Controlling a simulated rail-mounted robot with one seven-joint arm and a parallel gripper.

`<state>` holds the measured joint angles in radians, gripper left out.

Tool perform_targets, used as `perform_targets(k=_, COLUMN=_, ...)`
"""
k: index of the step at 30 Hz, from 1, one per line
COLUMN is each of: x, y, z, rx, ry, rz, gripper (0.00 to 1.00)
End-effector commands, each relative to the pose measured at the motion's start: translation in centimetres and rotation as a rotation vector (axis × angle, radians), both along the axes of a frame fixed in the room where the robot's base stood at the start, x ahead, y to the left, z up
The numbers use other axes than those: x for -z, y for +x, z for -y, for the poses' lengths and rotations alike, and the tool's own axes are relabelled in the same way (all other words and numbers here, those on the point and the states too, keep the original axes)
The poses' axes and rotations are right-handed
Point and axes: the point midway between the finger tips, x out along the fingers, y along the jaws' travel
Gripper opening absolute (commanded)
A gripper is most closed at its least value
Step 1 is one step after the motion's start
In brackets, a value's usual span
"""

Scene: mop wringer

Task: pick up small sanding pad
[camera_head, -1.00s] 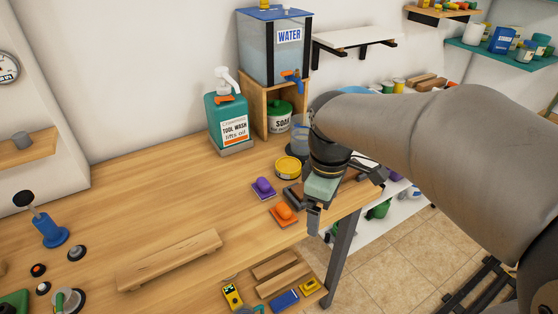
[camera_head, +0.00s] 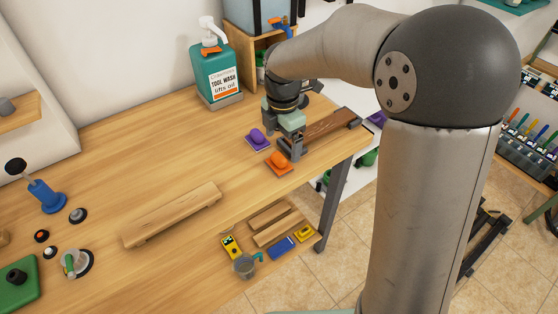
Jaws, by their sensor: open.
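Two small pads with knob handles lie on the wooden workbench (camera_head: 150,170). One is a purple-knobbed pad (camera_head: 257,141) and the other is an orange-knobbed pad (camera_head: 279,162), nearer the bench's front edge. They look alike in size, and I cannot tell which is the small sanding pad. The left finger is close to the purple pad and the right finger close to the orange one; contact cannot be told.
A dark-edged wooden board (camera_head: 330,125) lies right of my gripper. A teal tool wash bottle (camera_head: 216,72) stands behind. A long wood block (camera_head: 172,214) lies front left, with clear bench between. A lower shelf holds wood pieces (camera_head: 275,225) and a blue block (camera_head: 281,247).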

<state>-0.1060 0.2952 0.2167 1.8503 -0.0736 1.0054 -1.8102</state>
Motion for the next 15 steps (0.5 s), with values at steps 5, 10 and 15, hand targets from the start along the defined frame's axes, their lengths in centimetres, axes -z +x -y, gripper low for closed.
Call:
perform_targets(k=5, x=1.5, y=0.0, z=0.0, rx=0.001, ry=0.000, rz=0.000, gripper=0.89)
perform_targets(k=10, x=3.1, y=0.1, z=-0.2, rx=0.000, ry=-0.001, rz=-0.003, gripper=0.89)
perform_targets(k=15, x=5.7, y=0.3, z=-0.4, rx=0.001, ry=-0.002, rz=-0.002, gripper=0.89)
